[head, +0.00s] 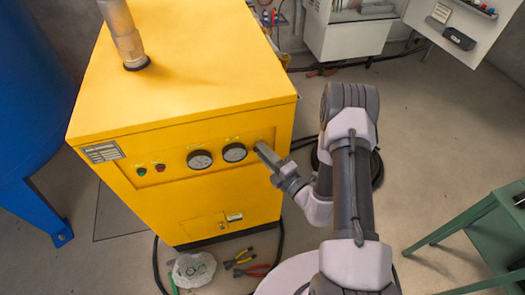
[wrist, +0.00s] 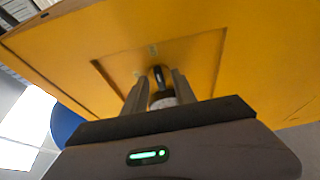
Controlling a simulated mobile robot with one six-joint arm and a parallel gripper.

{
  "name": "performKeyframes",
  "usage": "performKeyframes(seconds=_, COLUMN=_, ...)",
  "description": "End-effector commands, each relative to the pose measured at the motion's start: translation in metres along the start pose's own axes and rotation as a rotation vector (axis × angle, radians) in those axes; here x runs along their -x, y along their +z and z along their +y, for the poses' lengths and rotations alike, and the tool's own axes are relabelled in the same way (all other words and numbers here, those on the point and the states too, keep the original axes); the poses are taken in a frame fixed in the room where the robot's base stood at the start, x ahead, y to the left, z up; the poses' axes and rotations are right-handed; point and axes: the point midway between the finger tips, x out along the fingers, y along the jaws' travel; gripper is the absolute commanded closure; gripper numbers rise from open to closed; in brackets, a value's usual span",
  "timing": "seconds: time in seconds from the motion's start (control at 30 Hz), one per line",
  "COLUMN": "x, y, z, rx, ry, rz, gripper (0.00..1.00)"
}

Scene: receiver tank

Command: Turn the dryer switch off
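The dryer is a yellow cabinet (head: 190,60) with two round gauges (head: 218,156) and small green and red buttons (head: 150,169) on its front panel. My gripper (head: 262,150) is at the right end of this panel and hides the switch in the head view. In the wrist view the dark switch handle (wrist: 159,76) stands on a pale round base in a recessed panel. The two fingers of my gripper (wrist: 158,84) are apart, one on each side of the handle. I see narrow gaps beside it and cannot tell any contact.
A grey pipe (head: 125,35) rises from the cabinet top. A blue tank (head: 30,100) stands at the left. Pliers (head: 245,265) and a pale bag (head: 193,270) lie on the floor in front. A green table (head: 480,225) stands at the right.

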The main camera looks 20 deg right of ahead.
Motion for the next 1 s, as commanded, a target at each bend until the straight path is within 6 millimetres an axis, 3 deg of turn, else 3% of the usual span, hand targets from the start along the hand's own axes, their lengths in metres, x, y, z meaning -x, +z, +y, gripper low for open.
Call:
performKeyframes(seconds=0.03, x=0.0, y=0.0, z=0.0001, rx=0.0, ry=0.0, rz=0.0, gripper=0.67)
performKeyframes(seconds=0.2, x=0.0, y=-0.0001, z=0.0001, rx=0.0, ry=0.0, rz=0.001, gripper=1.0)
performKeyframes(seconds=0.67, x=-0.0001, y=-0.0003, z=0.003, rx=0.046, ry=-0.019, rz=0.002, gripper=1.0)
performKeyframes(seconds=1.0, x=-0.0006, y=-0.0011, z=0.0086, rx=0.281, ry=-0.116, rz=0.003, gripper=1.0)
